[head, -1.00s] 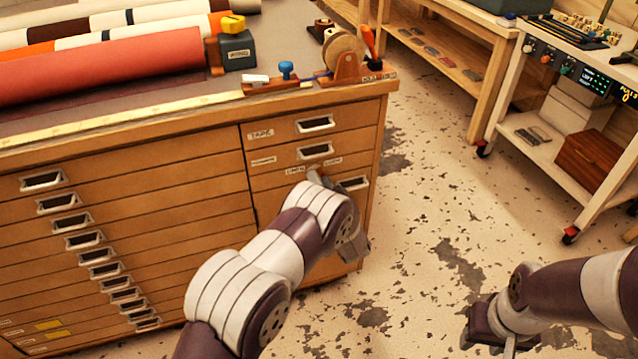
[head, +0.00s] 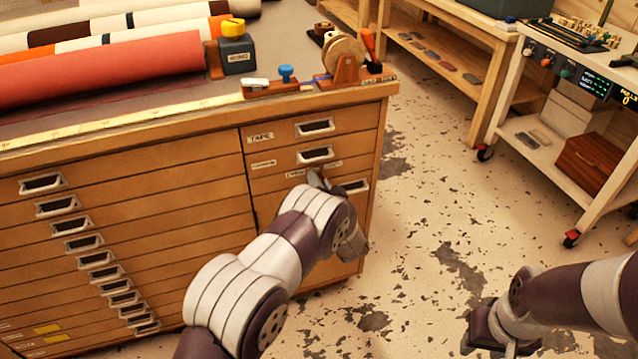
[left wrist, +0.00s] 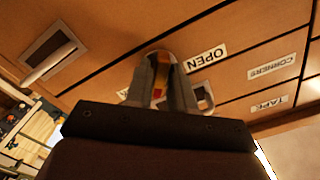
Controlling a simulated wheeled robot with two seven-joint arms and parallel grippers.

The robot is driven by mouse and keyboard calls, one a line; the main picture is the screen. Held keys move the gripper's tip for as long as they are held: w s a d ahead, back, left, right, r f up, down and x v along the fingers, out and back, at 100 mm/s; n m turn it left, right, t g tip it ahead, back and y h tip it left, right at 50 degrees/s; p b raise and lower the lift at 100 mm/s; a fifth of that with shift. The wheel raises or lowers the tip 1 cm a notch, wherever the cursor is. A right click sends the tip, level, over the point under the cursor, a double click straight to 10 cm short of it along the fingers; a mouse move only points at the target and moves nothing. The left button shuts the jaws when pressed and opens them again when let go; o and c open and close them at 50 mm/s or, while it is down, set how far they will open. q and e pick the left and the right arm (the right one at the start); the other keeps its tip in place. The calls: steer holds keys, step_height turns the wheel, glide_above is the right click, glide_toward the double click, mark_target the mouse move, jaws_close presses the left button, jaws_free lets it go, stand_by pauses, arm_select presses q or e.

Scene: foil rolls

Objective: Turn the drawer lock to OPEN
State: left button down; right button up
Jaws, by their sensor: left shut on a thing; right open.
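The drawer lock (left wrist: 160,74) is on the wooden cabinet front. In the left wrist view it shows as a small metal piece with an orange-red part between my fingers, largely covered by them. My left gripper (left wrist: 163,72) is shut on it. The OPEN label (left wrist: 207,57) is right beside the lock in that upside-down view. A second label on the other side is mostly hidden by a finger, so I cannot read it. In the head view my left arm hides the lock. My right gripper (head: 490,335) is open and empty, low over the floor at bottom right.
The cabinet (head: 130,190) has several drawers with metal handles. Rolls (head: 100,70), a grey box (head: 237,54) and a tape dispenser (head: 343,62) sit on its top. A white cart (head: 560,130) stands at right. The floor between is free.

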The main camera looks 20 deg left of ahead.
arm_select(q)
steer(key=shift+f+n+b, duration=0.15)
steer(key=shift+n+b, duration=2.6)
steer(key=shift+n, duration=5.75)
steer(key=c, duration=1.1)
jaws_free()
steer(key=shift+c, duration=0.2)
steer(key=shift+s+d, duration=0.1)
